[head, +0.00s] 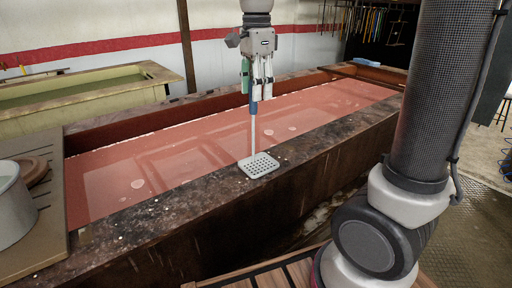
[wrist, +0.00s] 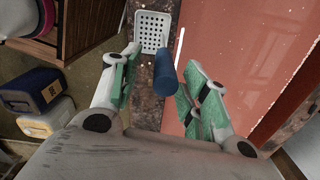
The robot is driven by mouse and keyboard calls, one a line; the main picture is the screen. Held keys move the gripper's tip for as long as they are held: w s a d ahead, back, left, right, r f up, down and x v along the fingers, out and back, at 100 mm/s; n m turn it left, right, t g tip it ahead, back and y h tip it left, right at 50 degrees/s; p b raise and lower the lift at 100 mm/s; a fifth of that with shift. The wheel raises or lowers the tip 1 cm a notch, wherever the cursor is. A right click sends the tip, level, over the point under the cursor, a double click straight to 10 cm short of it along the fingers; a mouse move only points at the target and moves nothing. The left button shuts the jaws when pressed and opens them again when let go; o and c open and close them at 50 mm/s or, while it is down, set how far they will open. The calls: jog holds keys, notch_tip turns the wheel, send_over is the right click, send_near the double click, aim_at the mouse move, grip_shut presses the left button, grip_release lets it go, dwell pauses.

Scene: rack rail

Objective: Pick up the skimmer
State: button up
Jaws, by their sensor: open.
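The skimmer has a pale square perforated head (head: 258,165), a thin light rod and a blue handle (head: 254,104). The head rests on the dark, stained rim (head: 165,208) of a long vat, and the handle points up towards my gripper (head: 258,92). My gripper is open and above the rim, pointing down. In the wrist view the blue handle (wrist: 166,73) shows between the two green-padded fingers, with gaps on both sides. The perforated head (wrist: 152,32) lies beyond it. Whether a finger touches the handle cannot be told.
Reddish liquid (head: 170,157) fills the vat beside the rim. A pot (head: 14,208) stands on a wooden board at left. A second, pale vat (head: 80,92) is behind. In the wrist view, blue-and-cream containers (wrist: 35,95) sit on the floor at left.

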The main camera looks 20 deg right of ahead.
aim_at(254, 108)
jog(key=f, duration=0.5)
jog(key=shift+w+a+f, duration=0.15)
jog(key=shift+a, duration=0.15)
grip_shut()
